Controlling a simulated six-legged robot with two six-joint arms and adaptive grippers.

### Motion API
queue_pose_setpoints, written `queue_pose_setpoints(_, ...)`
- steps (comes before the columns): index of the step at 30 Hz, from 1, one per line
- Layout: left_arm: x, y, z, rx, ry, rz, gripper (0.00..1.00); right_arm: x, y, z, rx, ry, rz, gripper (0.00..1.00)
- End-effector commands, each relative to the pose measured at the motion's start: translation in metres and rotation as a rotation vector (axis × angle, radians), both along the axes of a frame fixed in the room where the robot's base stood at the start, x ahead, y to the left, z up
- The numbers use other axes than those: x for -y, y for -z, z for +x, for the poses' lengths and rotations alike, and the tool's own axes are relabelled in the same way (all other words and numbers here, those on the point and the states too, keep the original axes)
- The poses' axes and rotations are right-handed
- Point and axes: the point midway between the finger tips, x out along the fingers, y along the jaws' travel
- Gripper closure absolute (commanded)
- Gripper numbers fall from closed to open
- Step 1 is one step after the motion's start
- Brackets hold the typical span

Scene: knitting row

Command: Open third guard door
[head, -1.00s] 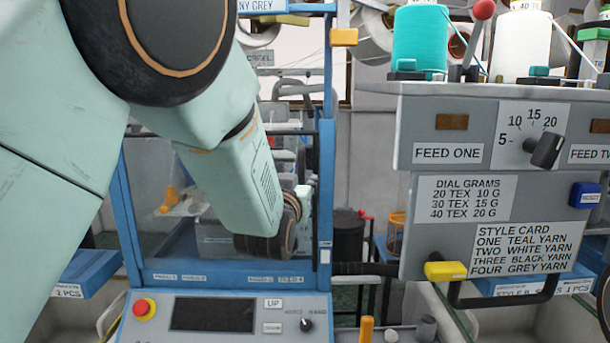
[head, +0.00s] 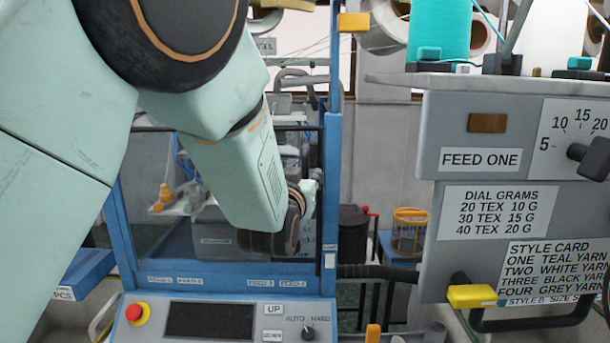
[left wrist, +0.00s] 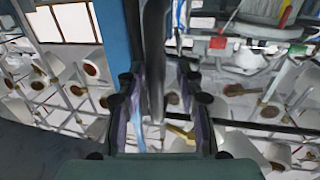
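A guard door with a clear panel (head: 150,225) and blue frame (head: 332,170) stands behind my left arm. I cannot read any marking that shows whether it is the third one. It looks shut. My left gripper (head: 308,195) is near the right post of this frame, mostly hidden by its own wrist. In the left wrist view, my left gripper (left wrist: 160,115) has its fingers apart on either side of a dark upright bar (left wrist: 153,60), beside a blue post (left wrist: 112,45). I cannot tell whether a finger touches the bar. My right gripper is not in view.
A control panel (head: 225,318) with a red button (head: 136,314) sits below the door. A grey feed unit (head: 455,215) with a yellow block (head: 472,296) stands to the right. An orange wire basket (head: 409,230) is behind the gap between them.

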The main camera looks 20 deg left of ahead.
Motion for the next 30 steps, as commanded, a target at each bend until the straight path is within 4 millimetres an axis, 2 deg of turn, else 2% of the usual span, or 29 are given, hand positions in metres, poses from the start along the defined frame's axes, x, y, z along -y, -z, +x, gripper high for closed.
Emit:
queue_pose_setpoints(10, 0.0005, -0.0003, -0.0025, 0.001, 0.0, 0.0, 0.64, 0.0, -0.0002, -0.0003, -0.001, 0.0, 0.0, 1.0)
queue_pose_setpoints(23, 0.0001, -0.0001, -0.0017, 0.0, -0.001, 0.0, 0.99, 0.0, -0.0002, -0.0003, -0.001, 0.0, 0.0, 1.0)
queue_pose_setpoints(30, 0.0003, -0.0008, -0.0001, 0.002, 0.0, 0.0, 1.0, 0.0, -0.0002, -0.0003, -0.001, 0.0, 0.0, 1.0)
